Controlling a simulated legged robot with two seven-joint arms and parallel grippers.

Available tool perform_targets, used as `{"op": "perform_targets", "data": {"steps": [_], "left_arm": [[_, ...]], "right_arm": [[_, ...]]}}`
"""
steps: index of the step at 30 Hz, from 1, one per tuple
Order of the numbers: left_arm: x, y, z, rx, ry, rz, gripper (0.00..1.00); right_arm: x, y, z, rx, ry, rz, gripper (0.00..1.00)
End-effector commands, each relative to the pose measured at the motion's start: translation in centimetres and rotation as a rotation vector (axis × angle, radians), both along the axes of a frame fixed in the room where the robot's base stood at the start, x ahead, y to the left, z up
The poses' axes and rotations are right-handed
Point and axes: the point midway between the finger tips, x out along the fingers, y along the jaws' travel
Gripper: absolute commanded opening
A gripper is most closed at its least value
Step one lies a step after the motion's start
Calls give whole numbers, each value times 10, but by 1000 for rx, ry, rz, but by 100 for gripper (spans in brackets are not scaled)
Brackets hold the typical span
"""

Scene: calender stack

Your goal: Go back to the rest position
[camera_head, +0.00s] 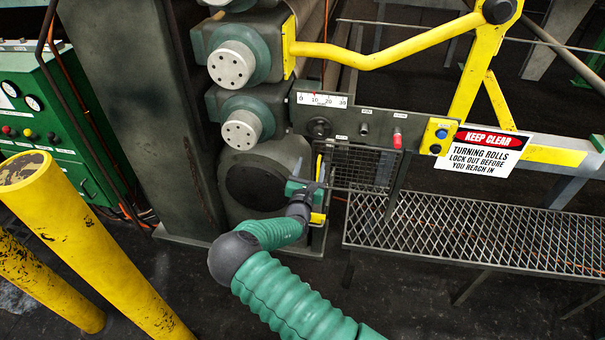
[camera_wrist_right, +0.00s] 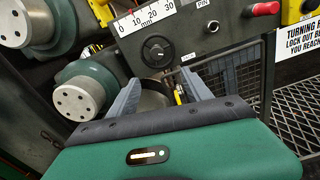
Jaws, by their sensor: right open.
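My right gripper (camera_head: 308,168) is at the end of my green arm, in front of the lower part of the roll stand. In the right wrist view its two grey fingers (camera_wrist_right: 160,92) stand apart with nothing held between them. A black knob (camera_wrist_right: 157,51) on the dark control panel (camera_wrist_right: 195,35) lies just beyond the fingertips. In the head view that panel (camera_head: 352,123) is above the gripper. Whether the fingers touch anything cannot be told. My left gripper does not show.
Two round green-and-grey roll ends (camera_head: 232,64) (camera_head: 241,130) are up and left of the gripper. A mesh guard (camera_head: 362,167) is close on its right, above a grated walkway (camera_head: 470,230). Yellow posts (camera_head: 85,250) stand at left. A warning sign (camera_head: 484,153) hangs at right.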

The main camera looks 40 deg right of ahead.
Motion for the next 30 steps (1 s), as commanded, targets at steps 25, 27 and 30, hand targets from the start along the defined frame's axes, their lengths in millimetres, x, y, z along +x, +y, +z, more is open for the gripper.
{"op": "perform_targets", "data": {"steps": [25,27,30], "left_arm": [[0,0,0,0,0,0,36],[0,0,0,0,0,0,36],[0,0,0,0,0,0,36]], "right_arm": [[-115,187,-52,1659,-517,-641,58],[-148,234,-37,1833,-560,-836,58],[-201,280,-15,1948,-613,-1104,58]]}}
